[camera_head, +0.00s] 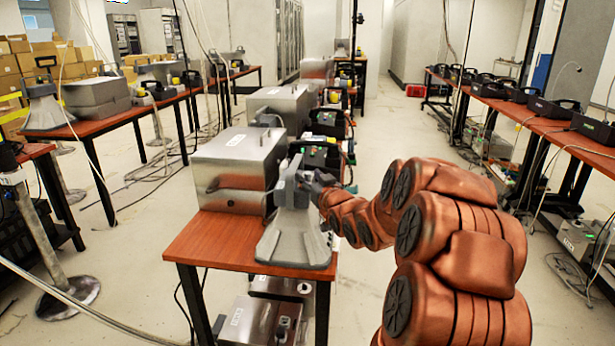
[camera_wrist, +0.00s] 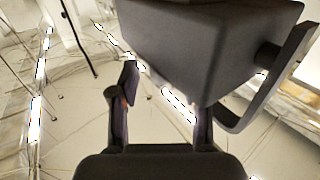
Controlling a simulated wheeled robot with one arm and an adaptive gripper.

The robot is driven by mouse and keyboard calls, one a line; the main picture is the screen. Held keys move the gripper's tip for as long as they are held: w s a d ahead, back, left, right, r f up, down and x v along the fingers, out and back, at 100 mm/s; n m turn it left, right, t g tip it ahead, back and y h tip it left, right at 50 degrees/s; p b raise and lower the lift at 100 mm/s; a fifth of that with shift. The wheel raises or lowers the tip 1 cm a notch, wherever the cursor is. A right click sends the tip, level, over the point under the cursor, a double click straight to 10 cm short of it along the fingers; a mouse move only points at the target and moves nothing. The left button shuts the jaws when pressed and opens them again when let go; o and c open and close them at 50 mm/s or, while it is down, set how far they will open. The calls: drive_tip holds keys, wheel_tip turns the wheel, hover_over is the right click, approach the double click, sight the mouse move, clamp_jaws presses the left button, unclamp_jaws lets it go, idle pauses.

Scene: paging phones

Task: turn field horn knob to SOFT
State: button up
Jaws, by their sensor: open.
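The field horn (camera_head: 292,243) is grey, with a flared bell at the front end of the middle table and a blocky body above it. My gripper (camera_head: 322,183) is at the right side of that body, partly hidden by my orange arm. In the wrist view my gripper (camera_wrist: 166,95) is open, its two dark fingers apart with nothing seen between them. A dark grey housing, apparently the horn's body (camera_wrist: 205,45), fills the upper part of that view, above and beyond the fingers, with a curved handle on its right. I cannot make out the knob or its marking. Contact is unclear.
The middle table (camera_head: 215,240) also bears a large grey metal case (camera_head: 238,160) close behind the horn, and dark phone units (camera_head: 322,152) further back. Another horn (camera_head: 44,108) stands on the left table. A right table (camera_head: 530,118) holds dark cases. Cables lie on the floor.

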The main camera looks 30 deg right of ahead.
drive_tip(key=shift+w+d, duration=0.15)
drive_tip(key=shift+w, duration=0.7)
drive_tip(key=shift+c, duration=0.4)
clamp_jaws()
